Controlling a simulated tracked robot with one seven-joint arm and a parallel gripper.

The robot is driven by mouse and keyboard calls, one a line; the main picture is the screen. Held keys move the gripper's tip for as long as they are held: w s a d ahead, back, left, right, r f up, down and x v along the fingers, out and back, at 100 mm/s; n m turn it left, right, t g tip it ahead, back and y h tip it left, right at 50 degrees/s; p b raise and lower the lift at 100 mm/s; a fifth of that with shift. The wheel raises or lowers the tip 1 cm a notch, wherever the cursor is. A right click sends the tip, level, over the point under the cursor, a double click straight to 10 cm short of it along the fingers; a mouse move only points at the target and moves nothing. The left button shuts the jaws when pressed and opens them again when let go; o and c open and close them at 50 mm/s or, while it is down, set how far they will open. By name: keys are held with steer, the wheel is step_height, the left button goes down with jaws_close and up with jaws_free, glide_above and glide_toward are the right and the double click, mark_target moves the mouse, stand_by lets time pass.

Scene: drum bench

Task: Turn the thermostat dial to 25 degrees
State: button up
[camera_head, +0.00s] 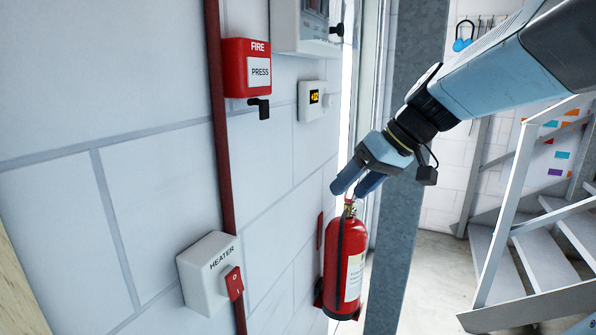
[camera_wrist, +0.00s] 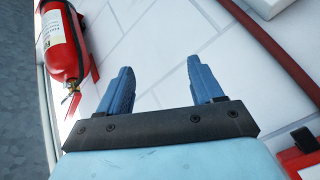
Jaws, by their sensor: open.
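The thermostat (camera_head: 311,101) is a small white box on the wall, right of the red fire box. Its dark display shows yellow digits that look like +12. A small pale round dial (camera_head: 328,100) sits on its right side. My gripper (camera_head: 350,190) is open and empty, below and to the right of the thermostat, in front of the fire extinguisher's top in the head view. In the wrist view my gripper (camera_wrist: 163,80) has its two blue fingers apart with bare white wall beyond them. The thermostat is not clearly visible in the wrist view.
A red fire press box (camera_head: 246,68) and a grey-white cabinet (camera_head: 305,25) are near the thermostat. A fire extinguisher (camera_head: 345,262) hangs below. A heater switch box (camera_head: 210,272) is lower left. A red pipe (camera_head: 221,150) runs down the wall. Stairs (camera_head: 540,245) stand at right.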

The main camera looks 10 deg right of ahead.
steer(key=w+d+r+m+t+y, duration=0.1)
steer(key=w+d+r+m+y, duration=0.15)
steer(key=w+m, duration=0.3)
steer(key=m+t+y, duration=0.5)
steer(key=m+t, duration=0.2)
steer(key=m, duration=0.9)
glide_toward(331, 102)
steer(key=shift+h, duration=0.25)
steer(key=x, duration=0.8)
steer(key=shift+s+a+r, duration=0.15)
steer(key=shift+s+a, duration=0.05)
steer(key=c, duration=1.1)
